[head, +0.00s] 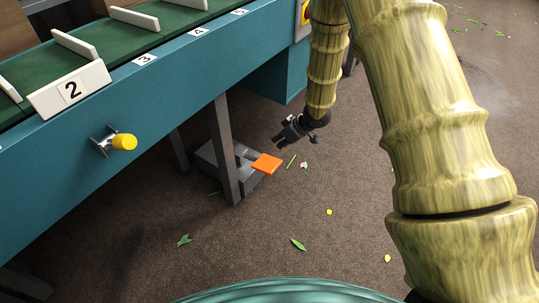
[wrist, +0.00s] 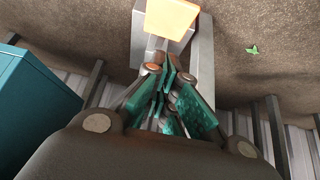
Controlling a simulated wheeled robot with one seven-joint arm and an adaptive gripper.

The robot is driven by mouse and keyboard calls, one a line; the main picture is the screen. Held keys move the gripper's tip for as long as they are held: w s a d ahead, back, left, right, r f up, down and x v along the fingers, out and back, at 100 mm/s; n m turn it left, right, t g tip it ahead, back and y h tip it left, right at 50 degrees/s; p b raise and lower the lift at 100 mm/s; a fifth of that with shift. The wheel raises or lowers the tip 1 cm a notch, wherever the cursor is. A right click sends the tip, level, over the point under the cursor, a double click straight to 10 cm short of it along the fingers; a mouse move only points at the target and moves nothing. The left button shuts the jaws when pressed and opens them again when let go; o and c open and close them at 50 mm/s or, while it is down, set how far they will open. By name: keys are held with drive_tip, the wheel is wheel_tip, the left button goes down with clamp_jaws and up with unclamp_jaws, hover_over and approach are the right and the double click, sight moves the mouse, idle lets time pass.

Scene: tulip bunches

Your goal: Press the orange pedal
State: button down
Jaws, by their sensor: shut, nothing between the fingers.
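The orange pedal (head: 267,164) is a flat plate at the front of a grey base (head: 208,155) on the floor, beside a table leg. In the wrist view the orange pedal (wrist: 171,18) is at the top centre, beyond my fingertips, on its grey base (wrist: 205,55). My gripper (head: 281,136) is shut and empty. In the head view it hangs low, just above and right of the pedal in the picture, apart from it. In the wrist view my fingers (wrist: 168,78) point toward the pedal. The exact gap between them and the pedal is hard to tell.
A teal conveyor table (head: 180,85) with numbered slots runs along the left. A yellow knob (head: 124,142) sticks out from its side. A grey table leg (head: 223,150) stands close to the pedal. Leaves and petals (head: 298,244) lie on the brown floor, which is otherwise open.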

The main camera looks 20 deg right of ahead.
drive_tip(key=b, duration=0.7)
hover_over(263, 161)
drive_tip(key=s+d, duration=0.2)
drive_tip(key=f, duration=1)
drive_tip(key=shift+s+a+f, duration=0.1)
drive_tip(key=shift+a, duration=0.1)
drive_tip(key=shift+s+d+f+b, duration=0.15)
drive_tip(key=shift+f+b, duration=0.3)
drive_tip(key=shift+f, duration=0.55)
drive_tip(key=shift+f, duration=0.1)
